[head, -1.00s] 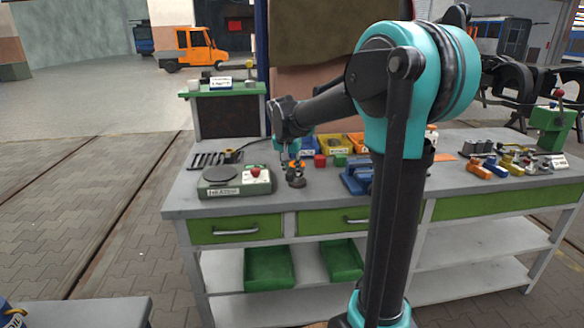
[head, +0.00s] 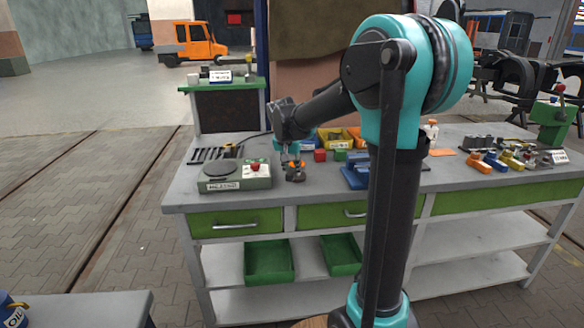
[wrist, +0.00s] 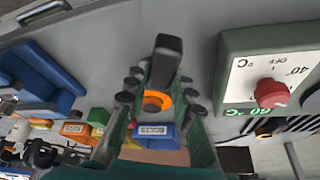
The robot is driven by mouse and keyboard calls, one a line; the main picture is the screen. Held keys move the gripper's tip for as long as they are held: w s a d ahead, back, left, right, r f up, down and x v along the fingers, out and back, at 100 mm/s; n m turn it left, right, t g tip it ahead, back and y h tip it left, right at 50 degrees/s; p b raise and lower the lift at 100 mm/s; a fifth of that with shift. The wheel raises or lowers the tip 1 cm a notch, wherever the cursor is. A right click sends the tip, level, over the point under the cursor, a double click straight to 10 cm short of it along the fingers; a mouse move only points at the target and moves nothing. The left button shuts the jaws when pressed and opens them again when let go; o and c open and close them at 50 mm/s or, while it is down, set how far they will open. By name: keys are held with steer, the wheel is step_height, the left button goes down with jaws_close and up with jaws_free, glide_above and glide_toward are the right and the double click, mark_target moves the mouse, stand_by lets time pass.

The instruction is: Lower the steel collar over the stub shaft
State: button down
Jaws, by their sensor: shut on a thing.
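My gripper (head: 292,166) is over the workbench, right of the heater plate unit, with its fingers pointing down. In the wrist view, my gripper (wrist: 160,76) has its fingers closed in from both sides on a dark piece (wrist: 167,62), likely the steel collar, seen too narrowly to confirm its bore. An orange ring-shaped part (wrist: 157,100) shows between the fingers. A small dark form (head: 296,178) is under the fingertips in the head view; I cannot tell whether it is the collar or the stub shaft. I cannot make out the shaft separately.
The heater unit (head: 233,177) with its red knob (wrist: 271,93) is close by. A blue vise-like block (head: 356,176) stands right. A blue bin labelled BOLTS (wrist: 155,131), a yellow bin (head: 331,139) and a red block (head: 320,155) are nearby. The bench front is clear.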

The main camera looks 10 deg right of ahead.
steer(key=shift+f, duration=0.85)
steer(key=c, duration=1.2)
jaws_free()
steer(key=v, duration=1.2)
steer(key=s+d+f+n+y, duration=0.1)
steer(key=s+d+f, duration=0.3)
steer(key=s+f, duration=0.8)
steer(key=s+d+f+n+y, duration=0.1)
steer(key=s+d+f+n, duration=0.3)
steer(key=s+f, duration=0.8)
steer(key=shift+s+d+f, duration=0.15)
steer(key=shift+s+d, duration=0.25)
steer(key=shift+s, duration=0.4)
